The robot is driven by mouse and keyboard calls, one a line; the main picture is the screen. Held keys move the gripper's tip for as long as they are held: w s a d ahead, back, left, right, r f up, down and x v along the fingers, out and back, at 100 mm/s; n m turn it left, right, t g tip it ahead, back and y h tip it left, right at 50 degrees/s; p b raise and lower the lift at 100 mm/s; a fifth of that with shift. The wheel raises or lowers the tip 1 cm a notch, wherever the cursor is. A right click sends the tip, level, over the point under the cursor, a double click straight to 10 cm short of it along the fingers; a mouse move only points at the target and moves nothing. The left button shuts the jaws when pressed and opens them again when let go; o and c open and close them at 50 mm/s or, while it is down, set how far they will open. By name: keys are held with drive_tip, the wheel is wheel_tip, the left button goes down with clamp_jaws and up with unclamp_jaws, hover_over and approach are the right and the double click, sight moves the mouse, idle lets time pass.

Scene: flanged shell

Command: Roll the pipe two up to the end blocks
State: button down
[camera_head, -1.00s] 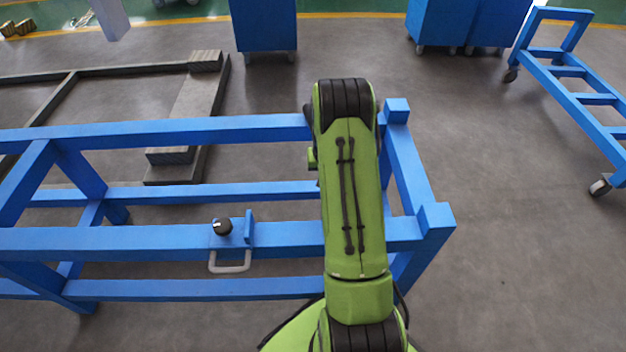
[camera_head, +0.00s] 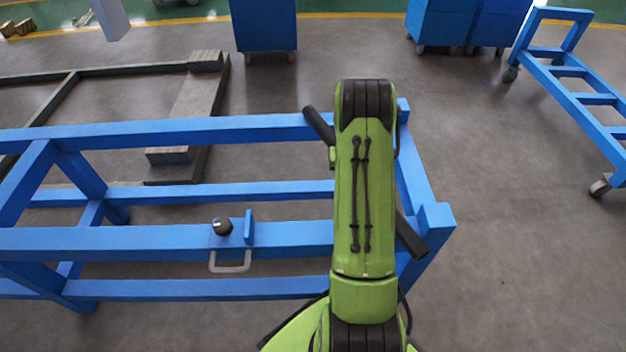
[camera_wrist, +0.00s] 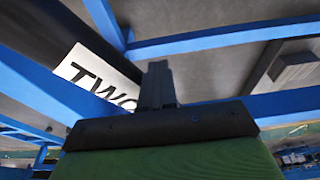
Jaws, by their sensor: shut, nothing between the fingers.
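The dark pipe two (camera_head: 411,238) lies slantwise across the two blue rails in the head view, its middle hidden behind my arm. Its near end is close to the near end block (camera_head: 436,215); I cannot tell whether they touch. Its far end (camera_head: 318,125) is well left of the far end block (camera_head: 403,106), which is partly hidden. In the wrist view the pipe (camera_wrist: 35,32) is at upper left with a white label reading "TWO". My gripper (camera_wrist: 158,82) is shut and empty beside the pipe; contact is unclear. The head view hides it behind my arm.
A small blue bracket with a black knob (camera_head: 222,227) and a pale handle sits on the near rail (camera_head: 120,241), left of my arm. The far rail (camera_head: 180,130) is clear on the left. Blue carts stand away on the floor.

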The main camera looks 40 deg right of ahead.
drive_tip(key=shift+s+d, duration=4.05)
drive_tip(key=shift+d, duration=1.2)
wheel_tip(320, 180, up, 9)
drive_tip(key=w+a+p, duration=0.2)
drive_tip(key=p, duration=0.3)
drive_tip(key=shift+a+p, duration=0.2)
drive_tip(key=shift+p, duration=0.15)
